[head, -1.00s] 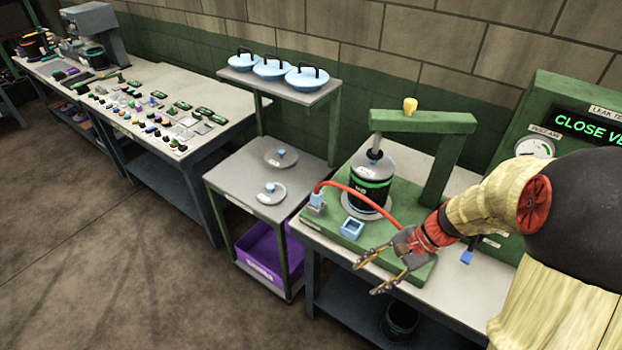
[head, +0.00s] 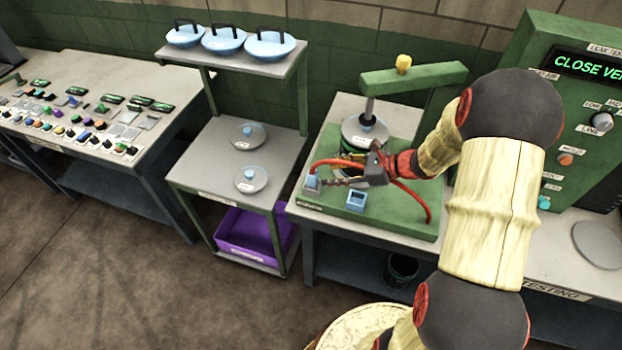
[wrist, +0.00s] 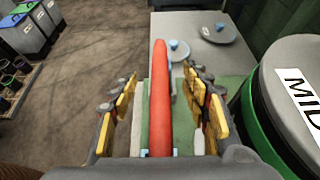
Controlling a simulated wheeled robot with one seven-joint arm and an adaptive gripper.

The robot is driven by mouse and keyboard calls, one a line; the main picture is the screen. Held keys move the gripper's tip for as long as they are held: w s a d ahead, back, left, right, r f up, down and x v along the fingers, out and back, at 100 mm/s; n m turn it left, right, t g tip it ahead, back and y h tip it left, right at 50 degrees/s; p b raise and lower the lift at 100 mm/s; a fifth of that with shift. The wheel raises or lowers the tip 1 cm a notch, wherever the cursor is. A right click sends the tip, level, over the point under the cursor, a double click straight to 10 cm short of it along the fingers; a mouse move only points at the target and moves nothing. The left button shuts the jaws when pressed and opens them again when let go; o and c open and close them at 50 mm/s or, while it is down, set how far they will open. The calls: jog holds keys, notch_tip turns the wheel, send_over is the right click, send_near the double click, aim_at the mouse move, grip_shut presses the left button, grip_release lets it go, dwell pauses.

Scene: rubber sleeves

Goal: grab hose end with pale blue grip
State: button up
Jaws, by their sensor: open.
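The red hose (head: 408,196) arches over the green fixture base, and its end with the pale blue grip (head: 311,181) stands at the base's left corner. My gripper (head: 322,174) is open, with its fingers pointing left at the hose end. In the wrist view the red hose (wrist: 160,100) runs between the two open yellow-padded fingers (wrist: 160,92). The hose hides most of the grip there; only small blue bits show beside it.
An open blue square block (head: 356,199) sits right of the hose end. A grey cart (head: 225,190) with two lids stands left.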

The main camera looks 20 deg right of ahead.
aim_at(314, 173)
jog(key=b+x, duration=0.1)
jog(key=x, duration=0.6)
jog(key=shift+w+a, duration=0.2)
jog(key=shift+w, duration=0.1)
jog(key=c, duration=1.2)
grip_shut()
